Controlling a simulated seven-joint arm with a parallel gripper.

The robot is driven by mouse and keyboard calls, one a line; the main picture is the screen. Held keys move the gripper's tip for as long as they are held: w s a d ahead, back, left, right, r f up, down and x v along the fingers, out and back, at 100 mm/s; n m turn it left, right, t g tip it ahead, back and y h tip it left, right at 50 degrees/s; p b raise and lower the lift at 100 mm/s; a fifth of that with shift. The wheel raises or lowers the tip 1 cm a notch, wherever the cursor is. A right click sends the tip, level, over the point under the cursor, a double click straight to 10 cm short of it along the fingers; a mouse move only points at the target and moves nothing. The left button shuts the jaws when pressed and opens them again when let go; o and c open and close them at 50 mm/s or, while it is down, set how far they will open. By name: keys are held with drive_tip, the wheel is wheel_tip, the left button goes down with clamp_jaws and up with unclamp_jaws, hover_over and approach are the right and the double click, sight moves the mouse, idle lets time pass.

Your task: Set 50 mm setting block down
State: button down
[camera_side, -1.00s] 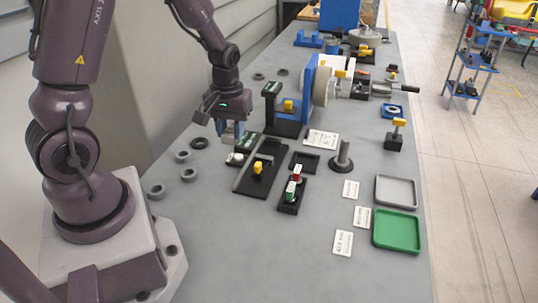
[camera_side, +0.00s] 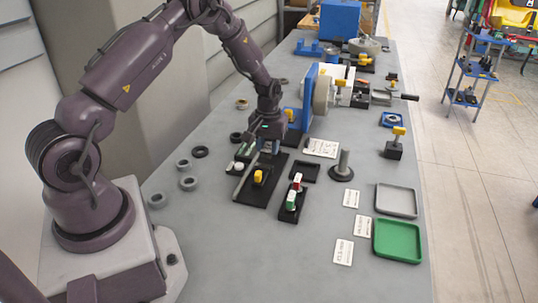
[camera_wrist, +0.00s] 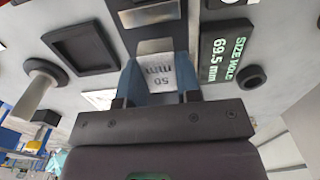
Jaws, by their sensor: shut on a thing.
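My gripper (camera_side: 268,150) points down over the far end of a black fixture (camera_side: 250,196) in the side view. In the wrist view its two blue fingers (camera_wrist: 160,82) are shut on the metal 50 mm setting block (camera_wrist: 161,72), whose "50 mm" label faces the camera. In the side view the block is mostly hidden by the gripper. The black fixture, with a pale metal bar across it, also shows just beyond the block in the wrist view (camera_wrist: 125,30). Whether the block touches the surface below, I cannot tell.
An empty black tray (camera_side: 304,171), a dark post (camera_side: 343,166) and a holder with red and green pieces (camera_side: 292,203) stand to the right. Grey (camera_side: 397,213) and green (camera_side: 397,257) trays lie farther right.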

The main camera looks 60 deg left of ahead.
sight(269, 163)
drive_tip(key=shift+w+f, duration=0.15)
drive_tip(key=shift+f, duration=1.6)
drive_tip(key=shift+f, duration=0.2)
drive_tip(key=c, duration=1.1)
unclamp_jaws()
drive_tip(key=shift+r, duration=0.1)
